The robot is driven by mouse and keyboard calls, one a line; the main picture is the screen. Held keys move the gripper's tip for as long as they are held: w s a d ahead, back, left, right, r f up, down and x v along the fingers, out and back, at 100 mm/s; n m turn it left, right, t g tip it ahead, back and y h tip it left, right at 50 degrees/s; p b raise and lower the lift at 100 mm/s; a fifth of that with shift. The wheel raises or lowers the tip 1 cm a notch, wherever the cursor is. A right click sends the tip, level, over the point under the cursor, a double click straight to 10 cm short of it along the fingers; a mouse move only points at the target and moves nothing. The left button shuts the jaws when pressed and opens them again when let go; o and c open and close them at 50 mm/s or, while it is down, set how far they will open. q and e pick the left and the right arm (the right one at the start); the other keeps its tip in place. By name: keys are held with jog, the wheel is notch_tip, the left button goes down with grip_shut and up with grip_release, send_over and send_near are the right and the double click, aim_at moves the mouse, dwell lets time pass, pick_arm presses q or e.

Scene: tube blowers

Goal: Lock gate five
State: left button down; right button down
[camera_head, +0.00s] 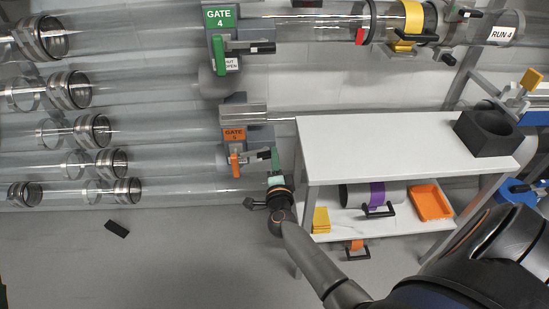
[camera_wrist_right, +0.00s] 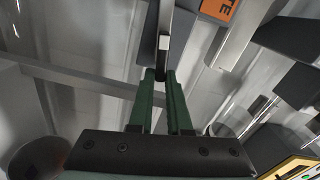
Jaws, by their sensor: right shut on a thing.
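Gate five (camera_head: 234,135) has an orange label and sits on a clear tube just left of the white table. Its orange lever piece (camera_head: 235,160) hangs below the label, and a handle (camera_head: 262,155) reaches right from it. My right gripper (camera_head: 275,160) reaches up to the handle's right end. In the right wrist view, its green fingers (camera_wrist_right: 161,76) are closed around the dark end of a metal bar (camera_wrist_right: 165,30), with part of an orange label (camera_wrist_right: 220,8) above. The fingers partly hide the handle's end. My left gripper is not in view.
The white table (camera_head: 380,145) stands right of the gate, with a black block (camera_head: 488,133) on top. Its lower shelf holds yellow pieces (camera_head: 321,220) and an orange tray (camera_head: 431,202). Gate four (camera_head: 220,18) is above. A black object (camera_head: 117,228) lies on open floor.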

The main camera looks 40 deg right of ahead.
jog(key=shift+f+m+b, duration=0.3)
jog(key=shift+f+m, duration=0.1)
jog(key=shift+m, duration=0.7)
jog(key=c, duration=0.9)
grip_release()
jog(key=shift+r, duration=0.1)
jog(key=shift+o, duration=0.2)
